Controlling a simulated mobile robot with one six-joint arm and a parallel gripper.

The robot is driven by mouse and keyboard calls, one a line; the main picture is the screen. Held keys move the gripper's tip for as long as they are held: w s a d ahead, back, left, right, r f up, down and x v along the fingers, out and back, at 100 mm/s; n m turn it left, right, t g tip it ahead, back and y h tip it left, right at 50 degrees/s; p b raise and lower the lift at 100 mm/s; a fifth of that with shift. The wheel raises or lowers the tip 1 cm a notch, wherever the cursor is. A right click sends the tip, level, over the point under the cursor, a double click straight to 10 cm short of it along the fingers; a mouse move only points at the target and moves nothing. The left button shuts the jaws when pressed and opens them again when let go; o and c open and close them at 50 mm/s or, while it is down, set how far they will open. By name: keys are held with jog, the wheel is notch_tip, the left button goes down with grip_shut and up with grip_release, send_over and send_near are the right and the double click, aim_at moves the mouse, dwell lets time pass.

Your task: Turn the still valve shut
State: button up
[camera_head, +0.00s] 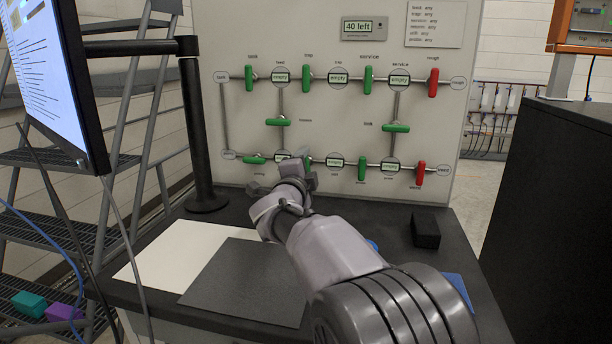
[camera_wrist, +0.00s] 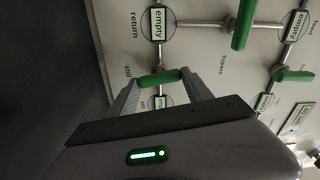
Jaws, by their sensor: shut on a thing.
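The still valve's green handle (camera_wrist: 160,77) shows in the wrist view beside the label "still". It lies across its pipe, slightly tilted, below the "return" display (camera_wrist: 157,23) and above another display reading "empty" (camera_wrist: 163,101). My gripper (camera_wrist: 162,82) is shut on this handle, one finger at each end. In the head view my gripper (camera_head: 306,168) is at the bottom row of the valve panel (camera_head: 330,105) and mostly hides the still valve.
Several other green handles stand close by, including the bypass handle (camera_head: 278,122). Two red handles (camera_head: 433,82) are at the panel's right. A black block (camera_head: 425,231) and dark mat (camera_head: 250,280) lie on the bench. A monitor (camera_head: 50,80) stands at left.

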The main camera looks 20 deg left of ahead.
jog(key=shift+f+m+b, duration=0.1)
jog(key=shift+m+b, duration=0.35)
jog(key=shift+m, duration=0.65)
jog(key=o, duration=1.4)
jog(key=shift+c, duration=0.2)
jog(key=s, duration=0.5)
jog(key=s+p, duration=0.1)
jog(key=s, duration=0.5)
jog(key=s+d, duration=0.1)
jog(key=s, duration=0.5)
jog(key=shift+s+p, duration=0.25)
jog(key=shift+p, duration=0.1)
